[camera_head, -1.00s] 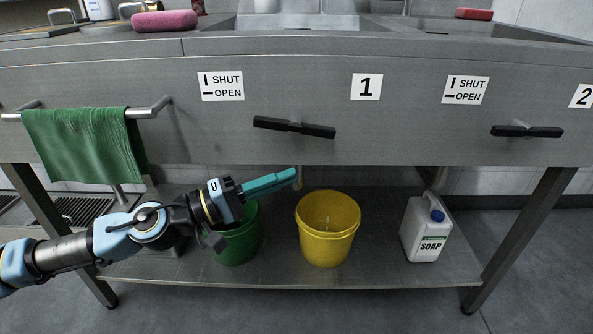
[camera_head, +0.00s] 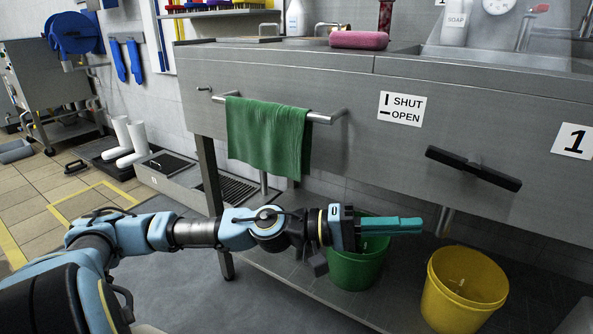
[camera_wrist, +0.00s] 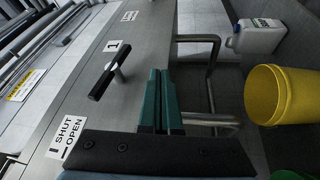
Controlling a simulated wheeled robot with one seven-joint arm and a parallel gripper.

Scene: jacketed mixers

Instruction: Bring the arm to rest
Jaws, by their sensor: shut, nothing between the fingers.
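My gripper (camera_head: 408,225) is stretched out low in front of the steel sink unit, below its front panel. Its teal fingers are together with nothing between them. In the head view it is in front of and over the green bucket (camera_head: 352,268), hiding part of the rim. In the wrist view the closed fingers (camera_wrist: 161,75) point along the panel, near a black valve handle (camera_wrist: 104,82). My arm runs out from the lower left of the head view to the gripper.
A yellow bucket (camera_head: 465,290) stands right of the green one on the low shelf. A green towel (camera_head: 268,138) hangs on a rail above my forearm. A black handle (camera_head: 473,168) sticks out from the panel. Open floor (camera_head: 190,290) lies left of the shelf.

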